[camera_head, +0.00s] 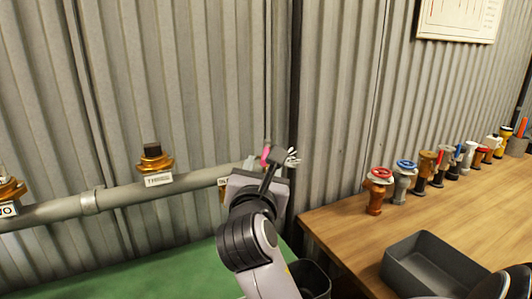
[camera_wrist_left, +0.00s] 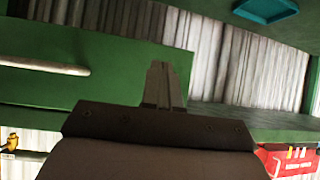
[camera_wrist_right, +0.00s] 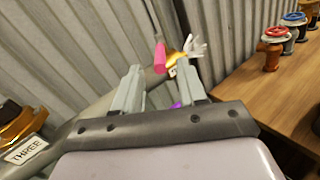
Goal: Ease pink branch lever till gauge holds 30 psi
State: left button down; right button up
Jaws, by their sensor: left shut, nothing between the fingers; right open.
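The pink lever (camera_head: 265,156) is on the grey pipe near the dark wall post. In the right wrist view the pink lever (camera_wrist_right: 160,56) stands just beyond my right gripper's fingertips, next to a brass fitting (camera_wrist_right: 178,62). My right gripper (camera_head: 274,166) is open at the lever, with nothing held; contact cannot be made out. Its two fingers (camera_wrist_right: 160,84) frame the lever from below in the wrist view. My left gripper (camera_wrist_left: 163,82) is shut and empty, away from the pipe, before a green surface. I cannot make out a gauge or its reading.
A white finger-shaped part (camera_wrist_right: 195,46) sits right beside the lever. A brass outlet labelled THREE (camera_head: 155,158) stands on the pipe to the left. The wooden bench (camera_head: 335,226) at right holds several coloured valves and a grey tray (camera_head: 432,266).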

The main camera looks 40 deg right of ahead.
aim_at(265, 152)
jog(key=shift+x, duration=3.15)
grip_shut()
